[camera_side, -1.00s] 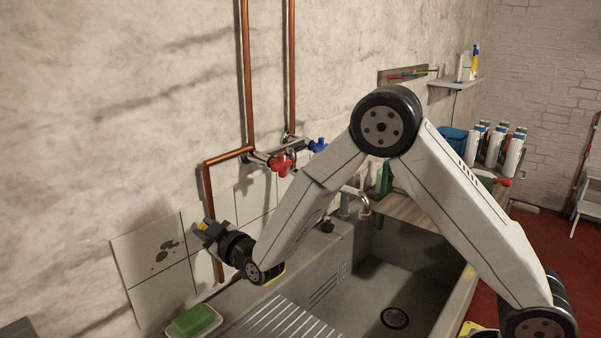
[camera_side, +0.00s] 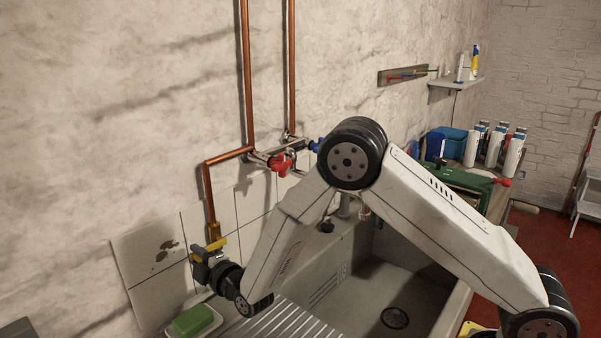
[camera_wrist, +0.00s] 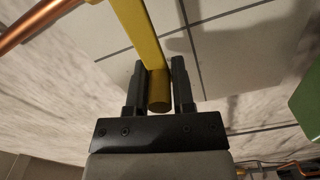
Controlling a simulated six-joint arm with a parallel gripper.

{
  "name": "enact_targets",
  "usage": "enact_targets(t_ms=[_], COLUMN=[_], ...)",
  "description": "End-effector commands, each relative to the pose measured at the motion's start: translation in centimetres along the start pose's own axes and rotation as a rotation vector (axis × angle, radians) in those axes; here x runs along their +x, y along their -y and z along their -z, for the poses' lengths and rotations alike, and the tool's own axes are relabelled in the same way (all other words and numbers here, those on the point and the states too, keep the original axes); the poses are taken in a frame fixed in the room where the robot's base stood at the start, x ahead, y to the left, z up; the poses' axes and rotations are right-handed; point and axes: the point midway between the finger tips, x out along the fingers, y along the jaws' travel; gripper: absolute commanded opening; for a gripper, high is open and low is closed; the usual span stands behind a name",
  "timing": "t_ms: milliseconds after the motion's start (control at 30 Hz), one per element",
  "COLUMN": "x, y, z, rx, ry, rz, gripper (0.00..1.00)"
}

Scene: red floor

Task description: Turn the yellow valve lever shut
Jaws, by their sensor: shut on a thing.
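The yellow valve lever (camera_side: 217,244) is on the copper pipe at the left, in front of the wall tiles, with a brass-coloured valve body (camera_side: 214,230) just above it. My gripper (camera_side: 200,260) is at the lever's left end in the side view. In the wrist view the lever (camera_wrist: 138,35) runs down from the top, and its rounded end sits between the two black fingers of my gripper (camera_wrist: 158,85). The fingers are shut on the lever near its end. The exact contact faces are hard to see.
A green soap bar (camera_side: 192,320) on a white dish lies below my gripper. The grey sink (camera_side: 380,285) is to the right. Red (camera_side: 281,165) and blue (camera_side: 315,146) taps are on the wall pipes. A green object (camera_wrist: 306,100) shows at the wrist view's right edge.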

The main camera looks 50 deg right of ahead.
Motion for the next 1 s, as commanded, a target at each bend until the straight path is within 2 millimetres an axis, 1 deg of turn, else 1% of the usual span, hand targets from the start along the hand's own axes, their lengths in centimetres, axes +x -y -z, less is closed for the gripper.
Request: enact_targets(t_ms=[33, 100, 267, 633, 667, 700, 733, 767, 1000], x=[-0.11, -0.11, -0.11, -0.12, -0.12, -0.12, -0.12, -0.11, -0.05], y=[0.54, 0.72, 0.93, 0.98, 0.99, 0.98, 0.97, 0.94, 0.73], z=[0.2, 0.14, 0.06, -0.01, -0.01, -0.02, -0.04, -0.05, -0.13], rx=[-0.019, -0.042, -0.071, -0.075, -0.075, -0.075, -0.075, -0.075, -0.074], ry=[-0.007, -0.006, -0.006, -0.005, -0.005, -0.005, -0.004, -0.004, -0.001], rz=[0.01, 0.01, 0.011, 0.012, 0.012, 0.012, 0.012, 0.011, 0.005], gripper=[0.0, 0.0, 0.0, 0.0, 0.33, 0.46, 0.56, 0.61, 0.61])
